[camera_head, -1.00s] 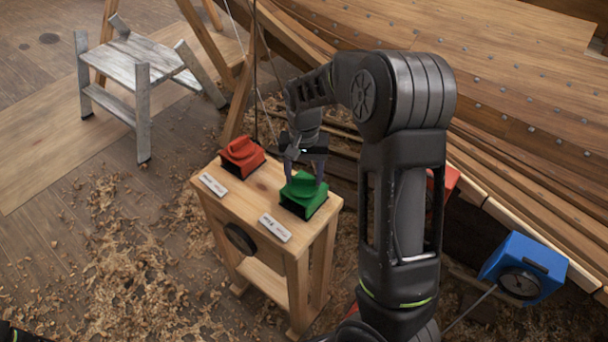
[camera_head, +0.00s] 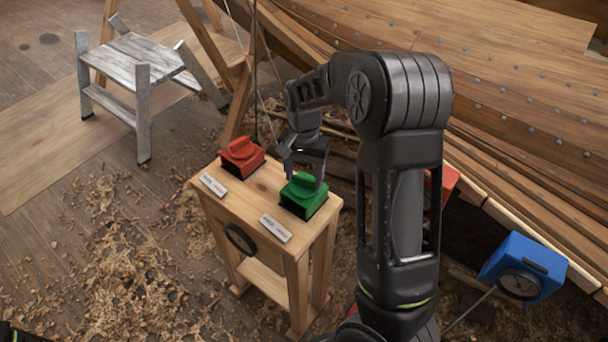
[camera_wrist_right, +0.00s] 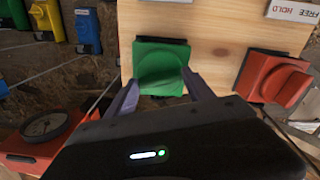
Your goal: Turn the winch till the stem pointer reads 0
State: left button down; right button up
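A wooden stand (camera_head: 262,190) carries a green knob (camera_head: 303,192) and a red knob (camera_head: 242,155), each with a small white label in front. The green knob also shows in the right wrist view (camera_wrist_right: 160,66), with the red knob (camera_wrist_right: 272,80) to its right. My right gripper (camera_head: 305,172) is open at the far side of the green knob. In the right wrist view its two fingers (camera_wrist_right: 161,82) are spread at the knob's near edge; contact cannot be told. No winch or stem pointer can be identified for sure.
A blue box with a round dial (camera_head: 520,284) stands at the right. A red box with a dial (camera_wrist_right: 45,125) shows in the right wrist view. A grey step stool (camera_head: 135,75) stands far left. The planked hull (camera_head: 490,90) rises behind. Shavings cover the floor.

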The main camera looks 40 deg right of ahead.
jog(key=o, duration=0.4)
jog(key=shift+c, duration=0.2)
notch_tip(320, 180, up, 8)
jog(key=shift+f+b, duration=0.1)
jog(key=shift+b, duration=0.4)
